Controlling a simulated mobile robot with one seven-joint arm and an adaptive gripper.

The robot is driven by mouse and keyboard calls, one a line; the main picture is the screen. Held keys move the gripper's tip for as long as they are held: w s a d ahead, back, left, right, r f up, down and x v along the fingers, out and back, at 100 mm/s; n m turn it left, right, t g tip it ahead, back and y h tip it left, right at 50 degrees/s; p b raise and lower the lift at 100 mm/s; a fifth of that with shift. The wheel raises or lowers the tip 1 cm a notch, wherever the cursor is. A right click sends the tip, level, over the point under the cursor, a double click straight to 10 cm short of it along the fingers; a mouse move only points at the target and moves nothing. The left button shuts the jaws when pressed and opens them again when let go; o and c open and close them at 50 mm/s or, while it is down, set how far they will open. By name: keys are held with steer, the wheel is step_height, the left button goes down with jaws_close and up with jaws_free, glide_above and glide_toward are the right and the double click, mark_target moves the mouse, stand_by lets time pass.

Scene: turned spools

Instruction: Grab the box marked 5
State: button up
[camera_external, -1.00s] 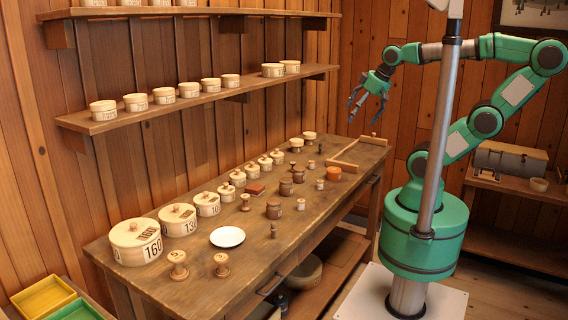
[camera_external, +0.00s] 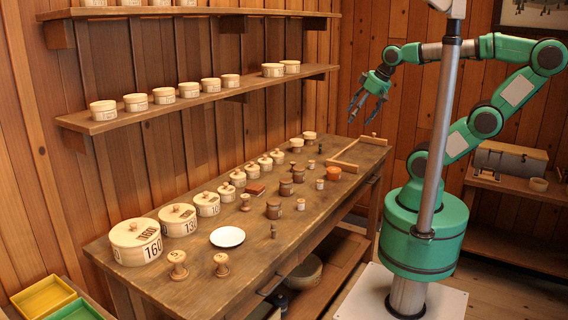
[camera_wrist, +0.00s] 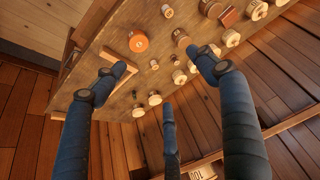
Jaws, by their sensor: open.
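Round pale lidded boxes stand in a row along the back of the workbench (camera_external: 300,235), from the large box marked 160 (camera_external: 136,242) down to small ones such as this small lidded box (camera_external: 278,157). The marks on the small boxes are too small to read, so I cannot tell which is marked 5. Two small pale pieces (camera_wrist: 154,98) near the bench's far end show in the wrist view. My gripper (camera_external: 366,108) is open and empty, high above the bench's far right end. Its three fingers are spread in the wrist view (camera_wrist: 163,78).
An orange round piece (camera_external: 333,174), brown jars (camera_external: 273,209), spools (camera_external: 178,265) and a white plate (camera_external: 227,237) stand on the bench. A wooden frame (camera_external: 345,165) lies at its far end. Wall shelves (camera_external: 200,100) hold more boxes. The air around my gripper is clear.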

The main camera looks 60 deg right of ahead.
stand_by(0.3)
steer(key=w+a+r+n+g+p, duration=0.2)
steer(key=w+a+p, duration=0.2)
steer(key=w+a, duration=0.35)
steer(key=n+g+p, duration=0.4)
steer(key=n+p, duration=0.2)
steer(key=p, duration=0.4)
glide_above(274, 211)
steer(key=w+d, duration=0.2)
steer(key=d, duration=0.1)
step_height(274, 211, down, 16)
steer(key=shift+s+a, duration=0.2)
steer(key=shift+f, duration=0.1)
steer(key=shift+f+b, duration=0.75)
steer(key=shift+f, duration=3.5)
